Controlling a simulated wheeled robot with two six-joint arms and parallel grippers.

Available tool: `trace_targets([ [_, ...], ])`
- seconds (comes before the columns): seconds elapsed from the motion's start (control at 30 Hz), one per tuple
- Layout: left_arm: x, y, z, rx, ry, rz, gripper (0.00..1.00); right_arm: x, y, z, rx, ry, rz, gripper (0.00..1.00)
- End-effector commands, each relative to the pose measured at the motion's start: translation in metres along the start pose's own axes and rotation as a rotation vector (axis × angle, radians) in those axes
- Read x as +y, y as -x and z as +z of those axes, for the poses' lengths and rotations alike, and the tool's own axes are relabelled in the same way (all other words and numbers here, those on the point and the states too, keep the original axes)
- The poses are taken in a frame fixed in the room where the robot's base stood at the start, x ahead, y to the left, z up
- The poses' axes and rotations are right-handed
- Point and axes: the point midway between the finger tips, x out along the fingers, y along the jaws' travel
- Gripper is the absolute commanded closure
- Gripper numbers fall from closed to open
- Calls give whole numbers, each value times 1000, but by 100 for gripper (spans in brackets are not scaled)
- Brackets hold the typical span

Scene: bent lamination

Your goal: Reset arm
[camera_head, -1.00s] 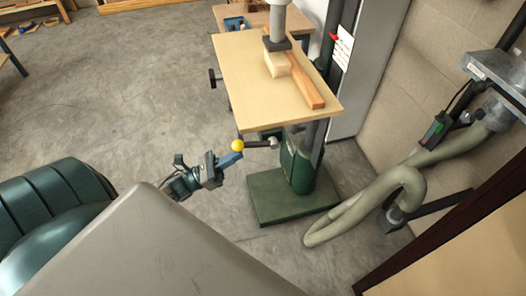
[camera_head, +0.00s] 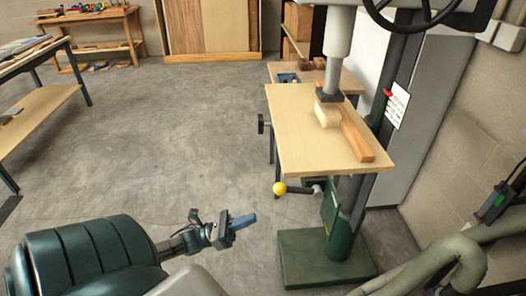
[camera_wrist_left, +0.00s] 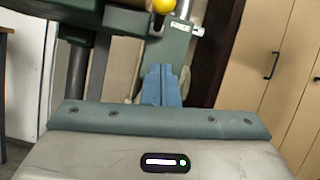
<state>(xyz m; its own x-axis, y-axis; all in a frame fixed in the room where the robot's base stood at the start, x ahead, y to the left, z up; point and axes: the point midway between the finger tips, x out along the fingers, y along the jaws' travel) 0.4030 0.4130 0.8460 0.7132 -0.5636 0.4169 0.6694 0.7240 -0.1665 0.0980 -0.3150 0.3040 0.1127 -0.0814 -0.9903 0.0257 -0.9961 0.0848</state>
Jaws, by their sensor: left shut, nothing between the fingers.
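My left gripper (camera_head: 242,221) is in the lower middle of the head view, held out over open floor. Its blue fingers are together with nothing between them, and they also show shut in the left wrist view (camera_wrist_left: 161,86). It is apart from the machine, below and left of the yellow ball knob (camera_head: 279,188). The knob also shows at the top of the left wrist view (camera_wrist_left: 163,5). My right gripper is in neither view.
A green-based machine (camera_head: 322,262) stands to the right, with a wooden table (camera_head: 300,130) carrying a wooden strip (camera_head: 355,135) and a pale block (camera_head: 327,114). A grey-green hose (camera_head: 440,258) lies at lower right. A workbench (camera_head: 38,98) stands at left. The floor between is clear.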

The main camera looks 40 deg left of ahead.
Motion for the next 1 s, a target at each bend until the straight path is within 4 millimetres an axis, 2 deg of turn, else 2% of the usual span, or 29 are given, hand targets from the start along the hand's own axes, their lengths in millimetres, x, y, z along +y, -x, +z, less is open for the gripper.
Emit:
trace_targets([
  [0.1, 0, 13, 0, 1, 0, 0, 100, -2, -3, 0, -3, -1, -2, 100],
  [0.2, 0, 17, 1, 0, 0, 0, 100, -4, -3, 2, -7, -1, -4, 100],
  [0.83, 0, 18, 1, 1, 3, 4, 100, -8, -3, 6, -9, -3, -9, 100],
  [0.93, 7, 24, -10, 20, 54, 49, 100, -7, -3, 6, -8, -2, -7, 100],
  [1.0, 20, 34, -28, 50, 146, 128, 100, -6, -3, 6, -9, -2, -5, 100],
])
